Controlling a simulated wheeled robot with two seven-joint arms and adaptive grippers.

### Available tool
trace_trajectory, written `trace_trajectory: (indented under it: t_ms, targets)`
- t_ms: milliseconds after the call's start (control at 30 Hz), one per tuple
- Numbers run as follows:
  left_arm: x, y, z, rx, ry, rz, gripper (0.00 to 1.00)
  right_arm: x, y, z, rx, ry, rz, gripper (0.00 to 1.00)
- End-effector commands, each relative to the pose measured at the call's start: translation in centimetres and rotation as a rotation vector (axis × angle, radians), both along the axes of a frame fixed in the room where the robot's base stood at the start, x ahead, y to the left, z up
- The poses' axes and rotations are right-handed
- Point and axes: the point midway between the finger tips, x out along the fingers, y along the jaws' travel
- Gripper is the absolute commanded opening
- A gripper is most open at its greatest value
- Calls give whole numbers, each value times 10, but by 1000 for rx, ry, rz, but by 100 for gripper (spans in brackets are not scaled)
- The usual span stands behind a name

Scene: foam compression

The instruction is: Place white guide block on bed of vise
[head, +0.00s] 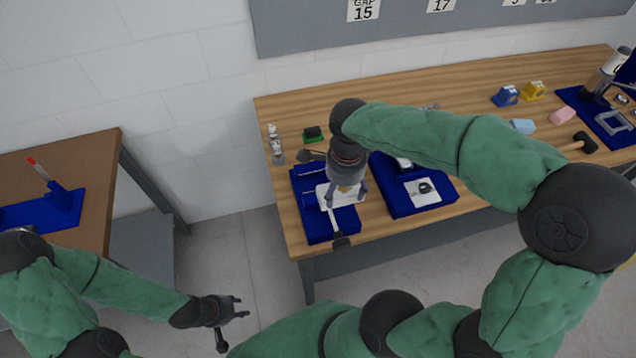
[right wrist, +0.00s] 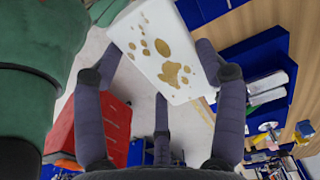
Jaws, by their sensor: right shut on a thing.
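The white guide block (right wrist: 165,50), with brown spots on its face, is between the fingers of my right gripper in the right wrist view. In the head view, my right gripper (head: 347,192) points down over the left blue base on the wooden table, shut on the white block (head: 330,193). The block appears tilted in the wrist view; whether it touches anything below is hidden. The left blue base (head: 312,225) carries metal rods and a dark-ended handle (head: 340,241), apparently the vise, partly covered by my gripper. My left gripper (head: 228,311) is open and empty above the floor.
A second blue base (head: 408,208) with a white card lies just right. A green-black block (head: 313,134) and small metal pieces (head: 275,145) stand behind. Blue and yellow blocks (head: 533,90), a pink block (head: 562,115) and a black mallet (head: 583,142) are farther right.

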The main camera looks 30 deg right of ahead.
Motion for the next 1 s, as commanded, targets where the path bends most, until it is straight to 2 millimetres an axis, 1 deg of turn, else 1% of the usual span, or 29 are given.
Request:
trace_trajectory:
  t_ms: [100,433,500,600,733,1000]
  targets:
    - [0,0,-2,0,1,0,40,22,-2,-11,0,2,0,30]
    - [0,0,-5,0,0,0,40,82,-9,-38,1,3,0,30]
    - [0,0,-7,0,0,0,40,92,-10,-53,1,4,0,30]
    - [0,0,-9,0,0,0,40,105,-12,-69,1,3,0,30]
    - [0,0,-10,0,0,0,40,117,-13,-83,0,2,0,30]
    - [0,0,-11,0,0,0,40,128,-14,-96,1,1,0,30]
